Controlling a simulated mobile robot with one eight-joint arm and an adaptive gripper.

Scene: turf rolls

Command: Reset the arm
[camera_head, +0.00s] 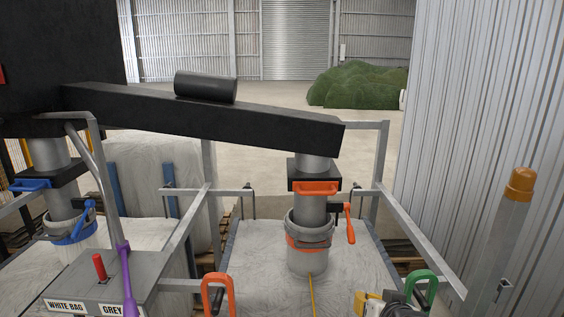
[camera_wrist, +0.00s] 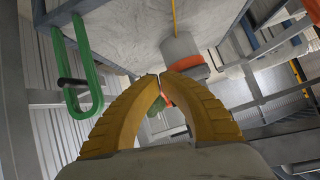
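My gripper (camera_wrist: 160,76) shows in the wrist view with two yellow ribbed fingers. The fingertips meet at the middle of the frame, and I see nothing held between them. In the camera_head view a yellow part of my gripper (camera_head: 367,304) shows at the bottom edge, right of centre. Dark cables lie beside it, and the rest of the arm is out of frame. A green handle (camera_head: 421,283) stands just right of it in that view. The green handle also shows on the left of the wrist view (camera_wrist: 79,75), apart from the fingers.
A grey spout (camera_head: 308,250) with an orange-handled clamp hangs under a black beam (camera_head: 220,118). Grey metal frame bars surround it. A control box (camera_head: 115,280) with a red lever stands at lower left. An orange handle (camera_head: 216,291) stands left of centre. Open floor lies behind.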

